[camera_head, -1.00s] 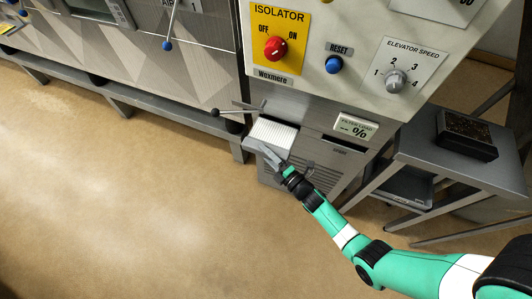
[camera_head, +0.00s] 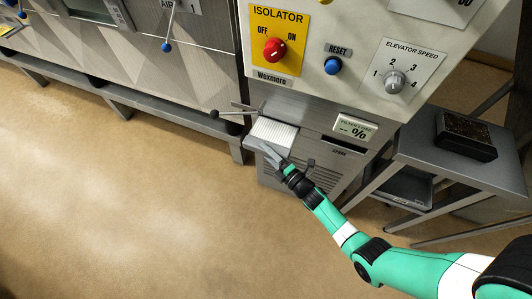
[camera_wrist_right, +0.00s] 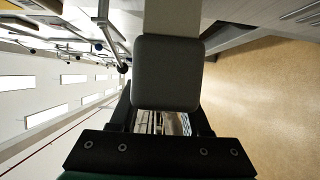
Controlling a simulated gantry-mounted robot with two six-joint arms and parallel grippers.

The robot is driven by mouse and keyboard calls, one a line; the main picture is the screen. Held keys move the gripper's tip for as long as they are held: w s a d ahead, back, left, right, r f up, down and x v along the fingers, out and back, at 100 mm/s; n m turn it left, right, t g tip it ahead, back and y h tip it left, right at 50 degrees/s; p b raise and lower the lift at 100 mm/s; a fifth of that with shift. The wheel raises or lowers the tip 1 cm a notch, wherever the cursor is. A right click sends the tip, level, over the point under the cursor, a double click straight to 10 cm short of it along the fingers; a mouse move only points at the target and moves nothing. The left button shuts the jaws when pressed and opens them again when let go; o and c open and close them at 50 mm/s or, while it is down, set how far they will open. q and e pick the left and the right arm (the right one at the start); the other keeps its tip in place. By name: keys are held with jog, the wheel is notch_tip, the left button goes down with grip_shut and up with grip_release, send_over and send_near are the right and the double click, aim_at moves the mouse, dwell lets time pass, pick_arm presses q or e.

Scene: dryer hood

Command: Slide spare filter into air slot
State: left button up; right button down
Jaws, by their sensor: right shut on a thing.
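The filter (camera_head: 275,131) has a white pleated top and a grey front end. In the head view it sticks out at the upper left of the low grey cabinet front, and its far end is hidden at the cabinet. The slot opening behind it is covered, so I cannot tell how deep the filter sits. My right gripper (camera_head: 281,163) is shut on the filter's near end. In the right wrist view a grey rounded block (camera_wrist_right: 167,72) sits between the fingers and hides what lies beyond. My left gripper is not in view.
A dark slot (camera_head: 345,145) lies to the right on the cabinet, below the filter load display (camera_head: 356,127). A black-knobbed lever (camera_head: 215,114) is left of the filter. A side table (camera_head: 425,137) holds a dark tray (camera_head: 466,133). The floor at left is clear.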

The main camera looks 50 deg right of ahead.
aim_at(277, 131)
jog(key=shift+w+d, duration=0.15)
jog(key=shift+d, duration=0.7)
jog(key=shift+w+d, duration=0.3)
jog(key=shift+d, duration=0.4)
jog(key=shift+w+d, duration=0.15)
jog(key=shift+d, duration=0.45)
jog(key=shift+w+d+b, duration=0.25)
jog(key=shift+d+b, duration=0.1)
jog(key=shift+d, duration=0.55)
jog(key=shift+w+d+b, duration=0.3)
jog(key=shift+d+b, duration=0.1)
jog(key=shift+d, duration=0.5)
jog(key=shift+w+d+b, duration=0.25)
jog(key=shift+d+b, duration=0.1)
jog(key=shift+d, duration=0.55)
jog(key=shift+c, duration=1.4)
grip_release()
jog(key=shift+s, duration=0.1)
